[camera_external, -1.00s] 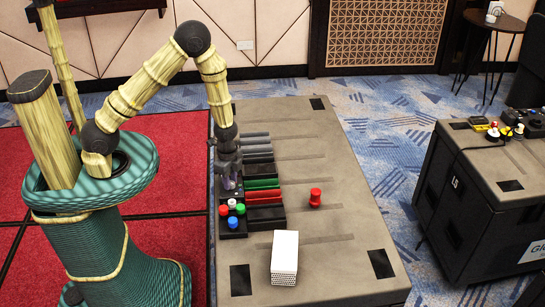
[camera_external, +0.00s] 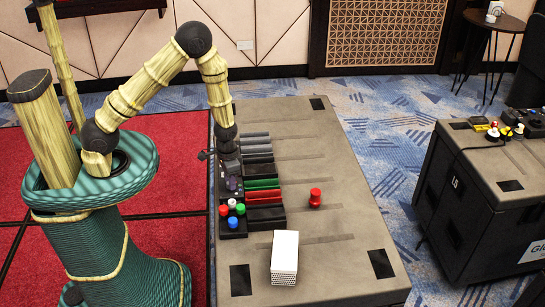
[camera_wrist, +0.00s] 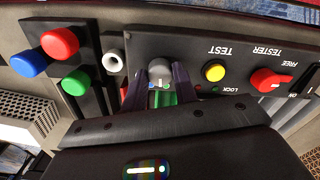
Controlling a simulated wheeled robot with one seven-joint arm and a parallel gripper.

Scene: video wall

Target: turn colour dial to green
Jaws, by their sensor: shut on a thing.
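The colour dial (camera_wrist: 155,67) is a grey knob with a light pointer mark, on a black panel in the upper middle of the wrist view. My gripper (camera_wrist: 160,76) has its two dark purple fingers on either side of the knob and is shut on it. Small coloured patches, green among them, show just below the knob, partly hidden by my gripper. I cannot tell which colour the pointer marks. In the external view my gripper (camera_external: 229,165) points down at the black panel on the table's left edge, and the dial is too small to make out.
A yellow button (camera_wrist: 214,72) and a red knob (camera_wrist: 268,80) are on the same panel. Red, blue, green and white push buttons (camera_external: 233,211) stand close by. Coloured bars, a red piece (camera_external: 315,198) and a white box (camera_external: 285,257) are on the table (camera_external: 350,225).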

